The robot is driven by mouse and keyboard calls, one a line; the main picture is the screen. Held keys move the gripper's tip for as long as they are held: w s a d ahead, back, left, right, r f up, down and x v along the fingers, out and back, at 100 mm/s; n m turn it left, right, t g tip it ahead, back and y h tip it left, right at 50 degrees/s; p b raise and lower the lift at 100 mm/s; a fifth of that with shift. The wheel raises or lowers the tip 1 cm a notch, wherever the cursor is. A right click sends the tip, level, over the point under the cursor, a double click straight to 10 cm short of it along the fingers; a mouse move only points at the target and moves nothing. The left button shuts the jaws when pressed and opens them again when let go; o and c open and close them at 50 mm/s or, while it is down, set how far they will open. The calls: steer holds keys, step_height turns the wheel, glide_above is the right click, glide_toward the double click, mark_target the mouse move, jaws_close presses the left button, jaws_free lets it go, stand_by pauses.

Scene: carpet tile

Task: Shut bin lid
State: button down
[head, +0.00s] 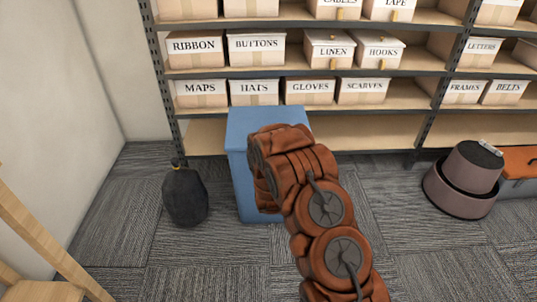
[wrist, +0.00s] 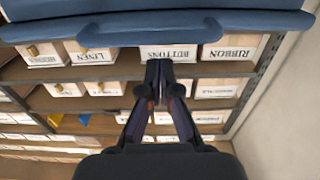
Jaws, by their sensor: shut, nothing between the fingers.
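A blue bin (head: 243,180) stands on the carpet in front of the shelves in the head view. Its lid (head: 262,118) shows as a flat blue top that looks lowered over the body; my arm hides its front right part, so I cannot tell whether it is fully seated. In the wrist view, which is upside down, a blue edge with a lip (wrist: 150,28) crosses the top of the picture. My gripper (wrist: 158,66) is shut and empty, its tips close to that edge; contact cannot be told. The gripper is hidden behind my arm in the head view.
A shelf unit with labelled boxes (head: 256,48) stands behind the bin. A dark tied sack (head: 185,195) is left of it. A round mauve container (head: 463,180) and an orange-topped box (head: 520,160) are at right. A wooden frame (head: 45,240) is at front left.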

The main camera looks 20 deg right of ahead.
steer(key=v, duration=0.9)
steer(key=shift+s+a+r+p, duration=0.15)
steer(key=shift+s+r+p, duration=0.1)
steer(key=shift+r+p, duration=0.1)
steer(key=shift+f, duration=0.1)
